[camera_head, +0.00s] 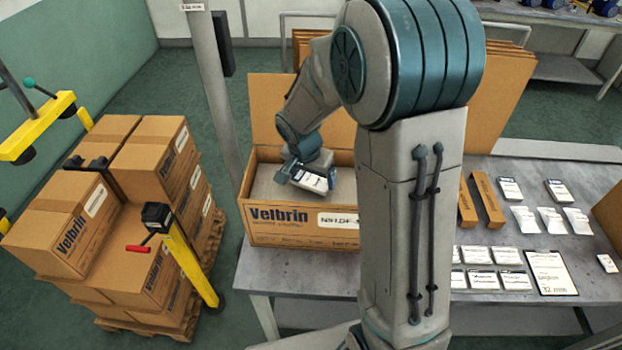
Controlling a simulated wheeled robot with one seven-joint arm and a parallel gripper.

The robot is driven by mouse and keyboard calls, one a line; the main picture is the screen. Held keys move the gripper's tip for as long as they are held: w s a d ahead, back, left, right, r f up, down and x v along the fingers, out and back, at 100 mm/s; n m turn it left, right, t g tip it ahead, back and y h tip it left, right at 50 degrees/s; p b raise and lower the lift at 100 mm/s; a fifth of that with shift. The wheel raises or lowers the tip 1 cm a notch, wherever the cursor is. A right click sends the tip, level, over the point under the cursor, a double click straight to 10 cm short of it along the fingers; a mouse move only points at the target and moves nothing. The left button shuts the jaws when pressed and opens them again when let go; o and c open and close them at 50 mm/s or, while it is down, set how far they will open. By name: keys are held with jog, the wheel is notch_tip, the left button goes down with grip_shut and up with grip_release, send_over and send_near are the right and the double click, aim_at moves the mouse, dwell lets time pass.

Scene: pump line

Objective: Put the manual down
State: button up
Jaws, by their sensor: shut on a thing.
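The manual (309,181) is a small white booklet with dark print and a dark edge. It is tilted and sits in my gripper (297,172), which is shut on it. Both are over the open cardboard box (275,231) marked Velbrin, near the middle of its opening. I cannot tell whether the manual touches anything inside the box. My arm hides the right part of the box.
The grey table (290,272) carries the box. On its right lie several white booklets and packets (517,281), two brown cartons (487,200) and a clipboard (551,272). A loaded pallet (150,330) and a grey post (214,90) stand on the left.

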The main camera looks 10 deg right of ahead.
jog(key=shift+f, duration=1.15)
jog(key=shift+f, duration=0.25)
jog(key=o, duration=0.8)
jog(key=shift+r, duration=0.1)
